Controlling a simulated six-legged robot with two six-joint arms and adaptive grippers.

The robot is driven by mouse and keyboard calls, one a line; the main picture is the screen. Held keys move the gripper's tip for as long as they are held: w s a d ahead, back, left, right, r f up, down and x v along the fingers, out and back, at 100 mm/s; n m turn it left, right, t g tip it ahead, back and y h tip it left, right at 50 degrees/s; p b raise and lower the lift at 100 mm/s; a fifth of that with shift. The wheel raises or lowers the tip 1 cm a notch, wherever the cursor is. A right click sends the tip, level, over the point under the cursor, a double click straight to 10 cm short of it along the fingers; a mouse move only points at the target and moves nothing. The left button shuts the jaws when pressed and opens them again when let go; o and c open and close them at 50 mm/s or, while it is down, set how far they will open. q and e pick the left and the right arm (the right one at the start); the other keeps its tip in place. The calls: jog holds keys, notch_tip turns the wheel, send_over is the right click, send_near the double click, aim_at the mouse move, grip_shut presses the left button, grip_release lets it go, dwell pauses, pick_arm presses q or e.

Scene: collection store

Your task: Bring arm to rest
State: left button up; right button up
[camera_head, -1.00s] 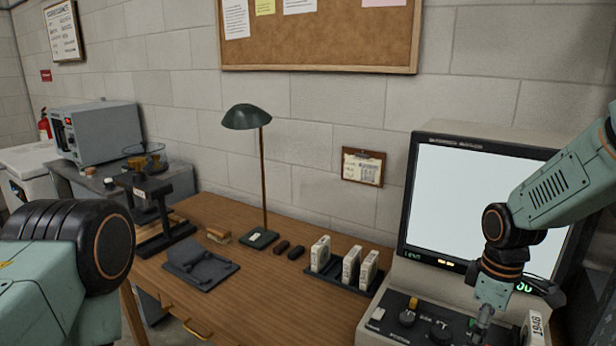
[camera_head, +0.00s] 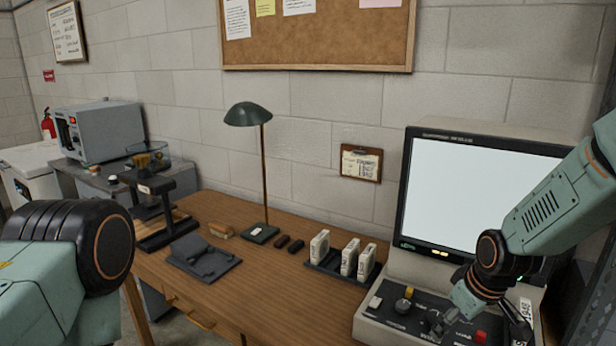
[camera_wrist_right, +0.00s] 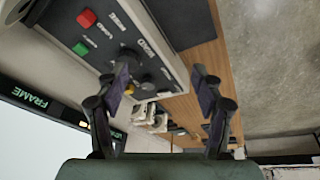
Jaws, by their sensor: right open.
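My right gripper (camera_head: 478,326) is open and empty over the front panel of the reader console (camera_head: 374,325), in front of its lit screen (camera_head: 475,195). In the right wrist view its two dark fingers (camera_wrist_right: 163,78) stand well apart with nothing between them. Whether a finger touches the panel cannot be told. My left arm fills the lower left of the head view, and its gripper is out of view.
The console panel carries knobs (camera_head: 403,305) and a red button (camera_head: 480,337). A rack (camera_head: 340,275) with three white boxes (camera_head: 349,257) stands beside it. A green lamp (camera_head: 248,114) and a dark stand (camera_head: 157,190) are farther left. The desk front (camera_head: 270,305) is clear.

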jog(key=s+a+f+m+b, duration=0.2)
jog(key=s+f+m+b, duration=0.1)
jog(key=s+f, duration=0.55)
jog(key=s+a+f+m+b, duration=0.2)
jog(key=s+a+f, duration=0.1)
jog(key=s+f, duration=0.55)
jog(key=s+f+g+b, duration=0.1)
jog(key=s+f+b, duration=0.2)
jog(key=s+f, duration=0.3)
jog(key=s+f+g+b, duration=0.2)
jog(key=s+f, duration=0.4)
jog(key=s, duration=0.7)
jog(key=shift+a+m+g+b, duration=0.3)
jog(key=shift+a+m+b, duration=0.05)
jog(key=shift+m+b, duration=0.05)
jog(key=shift+s+h, duration=0.1)
jog(key=shift+h, duration=0.2)
jog(key=shift+s, duration=0.1)
